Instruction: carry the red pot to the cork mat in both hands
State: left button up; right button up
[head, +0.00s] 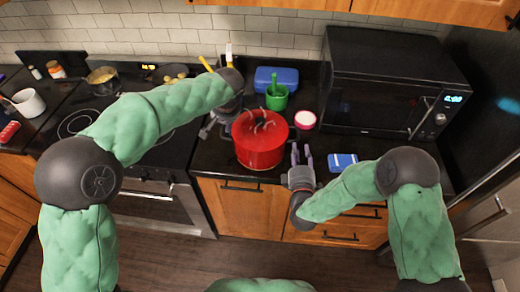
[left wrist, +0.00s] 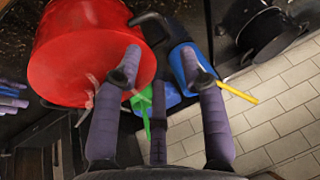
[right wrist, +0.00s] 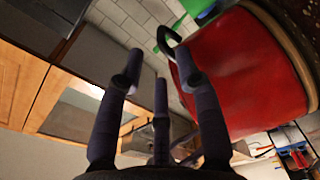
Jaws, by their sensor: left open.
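The red pot (head: 258,150) stands upright on the dark counter, with dark handles at its sides. My left gripper (head: 226,112) is at its left side, partly hidden by my arm. In the left wrist view its fingers (left wrist: 158,62) are apart, with a dark pot handle (left wrist: 150,24) just beyond them. My right gripper (head: 302,153) is right of the pot with its fingers apart and empty. In the right wrist view a pot handle (right wrist: 167,38) shows near one finger. A thin tan edge (right wrist: 293,38) runs along the pot's base; I cannot tell whether it is the cork mat.
A green cup (head: 277,98), a blue box (head: 277,79) and a pink-and-white round container (head: 305,119) stand behind the pot. A microwave (head: 385,85) fills the right back. A blue sponge (head: 343,161) lies at the front right. The stove (head: 75,122) is at left.

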jog(key=shift+s, duration=1.8)
pick_arm(q)
jog(key=shift+f, duration=0.1)
pick_arm(e)
jog(key=shift+f, duration=0.1)
